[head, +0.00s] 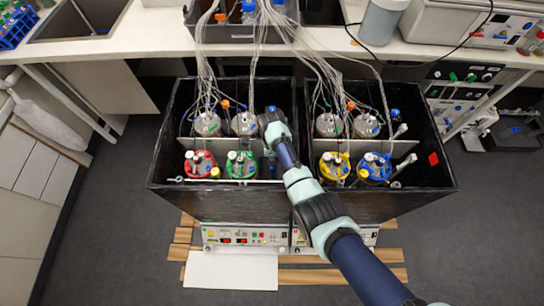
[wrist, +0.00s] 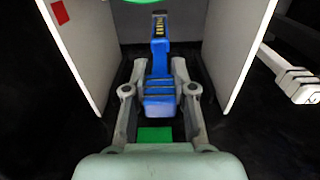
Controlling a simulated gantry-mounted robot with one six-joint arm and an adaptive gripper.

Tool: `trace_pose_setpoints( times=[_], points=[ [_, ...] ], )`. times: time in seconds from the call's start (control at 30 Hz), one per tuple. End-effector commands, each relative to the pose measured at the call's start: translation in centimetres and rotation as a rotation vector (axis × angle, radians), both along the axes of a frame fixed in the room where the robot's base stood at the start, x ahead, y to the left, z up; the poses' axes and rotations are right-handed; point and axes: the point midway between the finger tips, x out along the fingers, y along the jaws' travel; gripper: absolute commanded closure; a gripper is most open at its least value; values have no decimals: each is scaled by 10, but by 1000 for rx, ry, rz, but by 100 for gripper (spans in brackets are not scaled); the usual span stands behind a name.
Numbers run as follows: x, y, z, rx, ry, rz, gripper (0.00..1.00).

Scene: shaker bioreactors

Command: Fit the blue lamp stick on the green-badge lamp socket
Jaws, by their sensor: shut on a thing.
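The blue lamp stick (wrist: 159,70) is clamped between the two fingers of my gripper (wrist: 160,72) in the wrist view. Its far end carries a dark strip with yellow marks. A green badge (wrist: 155,134) shows between the fingers, just below the stick's near end in the picture. The socket itself is hidden, so I cannot tell whether the stick touches it. In the head view my arm reaches into the left black bin (head: 166,150), beside the green-ringed vessel (head: 240,165); my fingers are hidden there.
Pale partition walls (wrist: 235,45) stand on both sides of the stick. A red badge (wrist: 60,12) is on the left. A pale stick (wrist: 295,82) lies at right. Tubing (head: 258,60) hangs over the bins. The red-ringed vessel (head: 200,165) stands left of the green one.

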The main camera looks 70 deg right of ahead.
Motion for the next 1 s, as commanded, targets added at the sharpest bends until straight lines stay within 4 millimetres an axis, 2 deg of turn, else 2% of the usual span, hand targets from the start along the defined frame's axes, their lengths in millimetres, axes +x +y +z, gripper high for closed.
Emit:
trace_pose_setpoints(
  times=[0.8, 0.83, 1.0],
  points=[
    [0, 0, -8, 0, 0, 0, 100],
    [0, 0, -8, 0, 0, 0, 72],
    [0, 0, -8, 0, 0, 0, 46]
  ],
)
